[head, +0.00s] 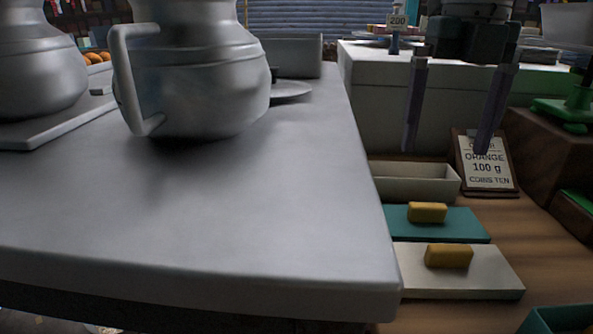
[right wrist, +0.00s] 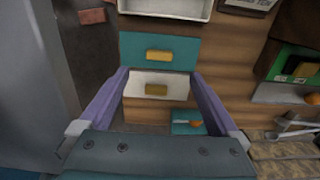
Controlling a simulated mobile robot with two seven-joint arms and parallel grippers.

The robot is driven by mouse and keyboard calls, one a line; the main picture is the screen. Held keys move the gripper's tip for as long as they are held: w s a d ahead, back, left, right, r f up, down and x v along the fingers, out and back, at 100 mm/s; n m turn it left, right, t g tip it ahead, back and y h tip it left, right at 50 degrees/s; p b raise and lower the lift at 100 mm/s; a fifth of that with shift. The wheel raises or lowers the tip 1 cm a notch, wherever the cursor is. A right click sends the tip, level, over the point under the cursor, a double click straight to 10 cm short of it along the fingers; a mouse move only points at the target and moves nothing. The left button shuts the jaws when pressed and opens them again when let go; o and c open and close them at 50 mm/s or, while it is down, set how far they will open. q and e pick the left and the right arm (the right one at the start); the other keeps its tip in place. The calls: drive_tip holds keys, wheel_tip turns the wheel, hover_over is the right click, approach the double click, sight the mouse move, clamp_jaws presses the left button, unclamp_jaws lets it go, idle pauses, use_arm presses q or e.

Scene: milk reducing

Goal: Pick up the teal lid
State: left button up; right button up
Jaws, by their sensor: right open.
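The teal lid (head: 460,222) is a flat panel with a yellow block handle (head: 427,212) on top. It lies on the lower wooden surface, right of the grey counter. In the right wrist view the teal lid (right wrist: 186,50) lies beyond my fingertips, its handle (right wrist: 158,55) near the middle. My right gripper (head: 447,150) points down, open and empty, above and behind the lid in the head view. It also shows in the right wrist view (right wrist: 157,72), with its fingers spread to both sides. My left gripper is not in view.
A white lid (head: 490,278) with a yellow handle lies in front of the teal lid. A pale open box (head: 452,182) is behind it, beside an "ORANGE 100 g" sign (head: 486,162). The grey counter (head: 250,230) holds metal jugs (head: 205,90). A teal box (head: 560,319) is at bottom right.

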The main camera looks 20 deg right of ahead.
sight(429, 204)
wheel_tip(429, 204, down, 5)
drive_tip(key=shift+r, duration=0.2)
drive_tip(key=shift+s+a+f, duration=0.1)
drive_tip(key=shift+f, duration=2.65)
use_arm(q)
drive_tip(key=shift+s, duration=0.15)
use_arm(e)
drive_tip(key=c, duration=1.4)
drive_tip(key=shift+r, duration=0.1)
